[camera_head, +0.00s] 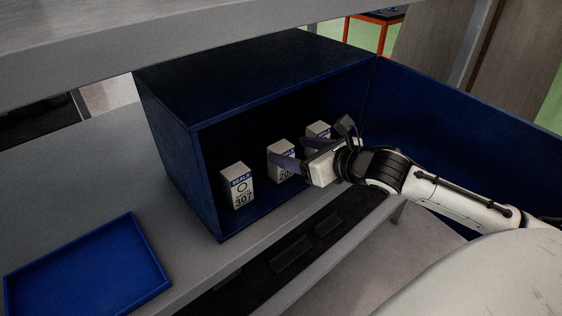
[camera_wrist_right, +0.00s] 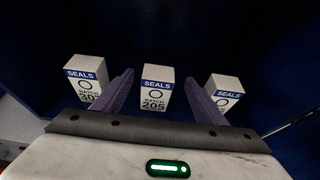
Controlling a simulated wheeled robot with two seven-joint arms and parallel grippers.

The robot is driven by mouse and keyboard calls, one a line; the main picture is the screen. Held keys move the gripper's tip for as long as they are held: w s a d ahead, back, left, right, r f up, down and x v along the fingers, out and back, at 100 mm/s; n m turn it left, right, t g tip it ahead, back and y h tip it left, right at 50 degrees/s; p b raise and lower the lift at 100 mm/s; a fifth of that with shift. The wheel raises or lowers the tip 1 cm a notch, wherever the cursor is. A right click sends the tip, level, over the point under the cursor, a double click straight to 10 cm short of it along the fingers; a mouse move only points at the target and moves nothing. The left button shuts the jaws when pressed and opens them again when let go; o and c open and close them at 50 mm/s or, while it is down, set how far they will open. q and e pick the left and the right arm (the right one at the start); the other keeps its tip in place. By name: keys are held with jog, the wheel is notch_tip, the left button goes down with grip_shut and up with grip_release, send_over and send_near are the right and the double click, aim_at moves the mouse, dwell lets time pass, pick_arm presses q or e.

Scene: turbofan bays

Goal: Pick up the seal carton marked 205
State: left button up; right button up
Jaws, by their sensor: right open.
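The seal carton marked 205 (camera_head: 279,160) is a small white box with a blue SEALS band. It stands upright as the middle carton inside the blue cabinet (camera_head: 165,140). In the right wrist view the 205 carton (camera_wrist_right: 156,88) stands between the two purple fingers, its number readable. My right gripper (camera_head: 302,158) reaches in from the right and is open, with a finger on either side of the carton in the picture. I cannot tell whether the fingers touch it. In the head view a finger hides part of the carton's front. My left gripper is not in view.
A carton marked 307 (camera_head: 238,186) stands to the left, and another SEALS carton (camera_head: 318,130) stands to the right, partly behind my gripper. An empty blue tray (camera_head: 88,268) lies on the grey shelf. The cabinet's open blue door (camera_head: 470,108) extends right, behind my arm.

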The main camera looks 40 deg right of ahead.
aim_at(287, 152)
jog(key=shift+f+x, duration=0.15)
jog(key=shift+x, duration=1.15)
jog(key=shift+f+x, duration=0.15)
jog(key=shift+x, duration=1.2)
jog(key=shift+s+a, duration=0.1)
jog(key=shift+s, duration=0.05)
jog(key=shift+c, duration=0.2)
jog(key=shift+r, duration=0.1)
jog(key=c, duration=1.1)
